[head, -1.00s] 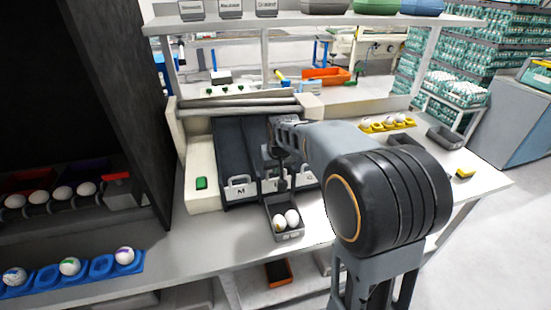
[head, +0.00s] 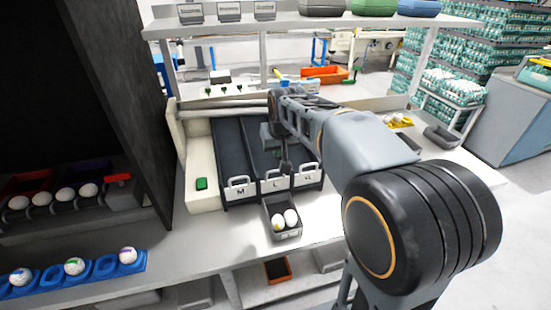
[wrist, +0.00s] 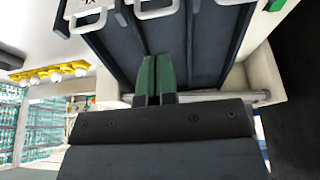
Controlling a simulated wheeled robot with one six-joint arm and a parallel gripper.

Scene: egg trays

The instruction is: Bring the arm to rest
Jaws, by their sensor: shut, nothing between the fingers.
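My gripper (wrist: 155,76) is shut and empty; its two green fingers lie side by side in the wrist view. In the head view my gripper (head: 286,166) hangs over the dark sorting lanes (head: 236,150), above the handled fronts marked M, L and XL. Its fingertips are small there. A small grey tray (head: 284,236) with two eggs (head: 285,219) stands on the bench in front of the lanes, below and apart from my gripper.
A blue egg holder (head: 106,266) with several marked eggs is at the lower left, near a tall dark cabinet (head: 115,100). A yellow egg holder (head: 400,124) and a grey bin (head: 441,137) lie at the right. A shelf (head: 300,17) spans the back above the lanes.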

